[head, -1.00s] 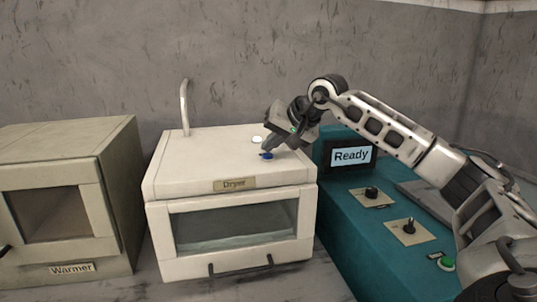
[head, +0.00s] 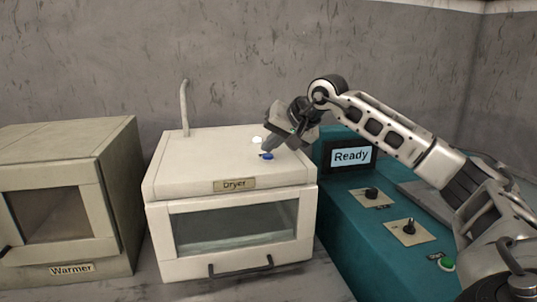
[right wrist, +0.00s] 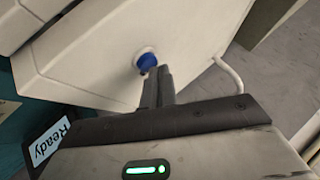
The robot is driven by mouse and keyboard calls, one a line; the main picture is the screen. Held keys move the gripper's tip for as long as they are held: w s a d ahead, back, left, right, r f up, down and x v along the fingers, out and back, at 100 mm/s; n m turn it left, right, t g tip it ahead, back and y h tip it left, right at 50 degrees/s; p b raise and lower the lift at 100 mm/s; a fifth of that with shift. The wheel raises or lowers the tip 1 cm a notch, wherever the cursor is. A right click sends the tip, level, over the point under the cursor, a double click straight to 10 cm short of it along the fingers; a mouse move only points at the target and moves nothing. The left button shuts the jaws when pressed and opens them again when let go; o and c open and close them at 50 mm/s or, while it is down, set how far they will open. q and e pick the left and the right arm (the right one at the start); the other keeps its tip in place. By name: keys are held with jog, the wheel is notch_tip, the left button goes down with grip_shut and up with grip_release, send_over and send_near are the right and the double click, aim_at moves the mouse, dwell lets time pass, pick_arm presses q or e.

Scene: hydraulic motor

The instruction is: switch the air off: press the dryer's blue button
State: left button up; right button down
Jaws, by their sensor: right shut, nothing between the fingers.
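The dryer (head: 200,170) is a cream box with a "Dryer" label and a glass front door, in the middle of the head view. The blue button also shows in the right wrist view (right wrist: 147,62). My right gripper (head: 267,149) is shut and empty, its fingertips right above or at the blue button. In the right wrist view the fingertips (right wrist: 158,70) overlap the button's edge; I cannot tell whether they touch. My left gripper is not in view.
The warmer (head: 120,190) stands left of the dryer. A teal console (head: 350,230) with a "Ready" screen (head: 351,156), knobs and a green button (head: 447,264) stands right, under my right arm. A bent pipe (head: 184,105) rises behind the dryer's top.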

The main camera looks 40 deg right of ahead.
aim_at(271, 156)
dwell(0.5)
jog(key=shift+f, duration=0.1)
jog(key=shift+f+b, duration=0.3)
jog(key=shift+f, duration=0.05)
jog(key=shift+r+p, duration=0.3)
jog(key=shift+p, duration=0.15)
notch_tip(271, 156, up, 6)
jog(key=p, duration=0.6)
jog(key=shift+r, duration=0.15)
